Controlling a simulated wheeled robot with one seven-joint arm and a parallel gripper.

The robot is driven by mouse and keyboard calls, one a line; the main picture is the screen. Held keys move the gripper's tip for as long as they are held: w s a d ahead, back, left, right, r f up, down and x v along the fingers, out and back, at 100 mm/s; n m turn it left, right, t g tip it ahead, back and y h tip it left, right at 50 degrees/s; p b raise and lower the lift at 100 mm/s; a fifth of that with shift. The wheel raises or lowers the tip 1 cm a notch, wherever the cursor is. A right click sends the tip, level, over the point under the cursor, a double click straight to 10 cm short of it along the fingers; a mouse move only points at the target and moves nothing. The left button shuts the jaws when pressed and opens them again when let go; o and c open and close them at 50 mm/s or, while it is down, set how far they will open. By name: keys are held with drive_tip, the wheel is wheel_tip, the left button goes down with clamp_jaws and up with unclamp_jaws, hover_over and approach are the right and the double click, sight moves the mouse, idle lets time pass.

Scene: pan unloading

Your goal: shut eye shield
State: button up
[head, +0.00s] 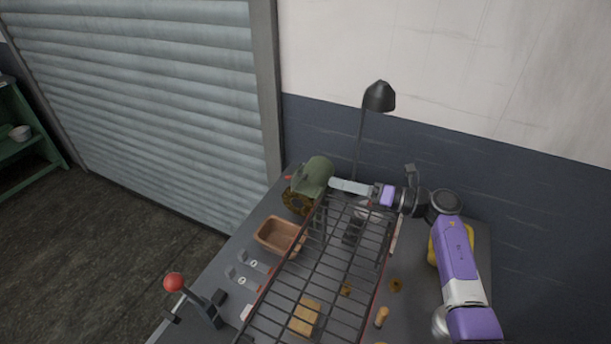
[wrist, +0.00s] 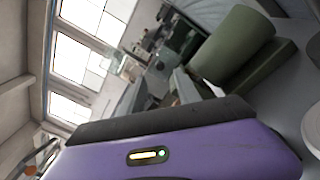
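A green machine (head: 317,170) with a rounded body and a brown, rough-looking wheel (head: 298,203) at its front stands at the back left of the bench. Its green rounded body also shows in the wrist view (wrist: 235,45), with a flat green part (wrist: 268,72) beside it. I cannot make out a separate eye shield with certainty. My gripper (head: 334,184) reaches in from the right, its pale fingers ending close beside the machine's right side. I cannot tell whether they touch it, or whether they are open or shut.
A dark wire rack (head: 312,285) spans the middle of the bench, below my arm. A brown loaf pan (head: 280,236) lies left of it. A red-knobbed lever (head: 174,282) stands at the front left, and a black lamp (head: 379,96) rises behind my gripper.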

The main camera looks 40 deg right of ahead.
drive_tip(key=x, duration=0.7)
drive_tip(key=shift+w+a, duration=0.1)
drive_tip(key=shift+w, duration=0.05)
clamp_jaws()
